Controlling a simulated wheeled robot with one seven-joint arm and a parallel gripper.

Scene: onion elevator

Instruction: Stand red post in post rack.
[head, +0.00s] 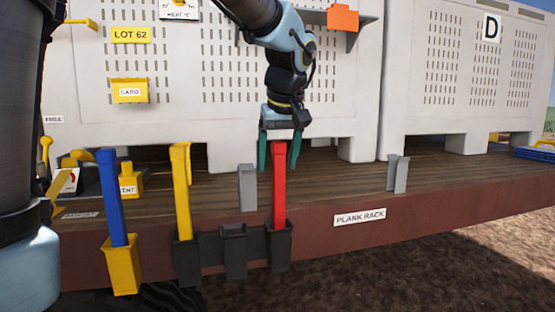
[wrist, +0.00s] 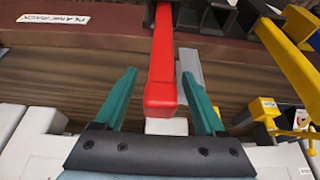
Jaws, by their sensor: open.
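The red post (head: 279,187) stands upright with its lower end in the right socket of the dark post rack (head: 234,257). My gripper (head: 279,160) is above the rack, pointing down, with its teal fingers open on either side of the post's top. In the wrist view the red post (wrist: 161,70) runs between the two open fingers (wrist: 160,90), with a gap to each finger. A yellow post (head: 182,195) stands in the rack's left socket. The rack's middle socket looks empty.
A blue post (head: 112,200) stands in a yellow holder (head: 122,265) at left. Grey brackets (head: 247,188) and (head: 398,174) rise from the plank deck's edge. Large white bins (head: 200,110) stand close behind my gripper. A "PLANK RACK" label (head: 360,217) is on the deck front.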

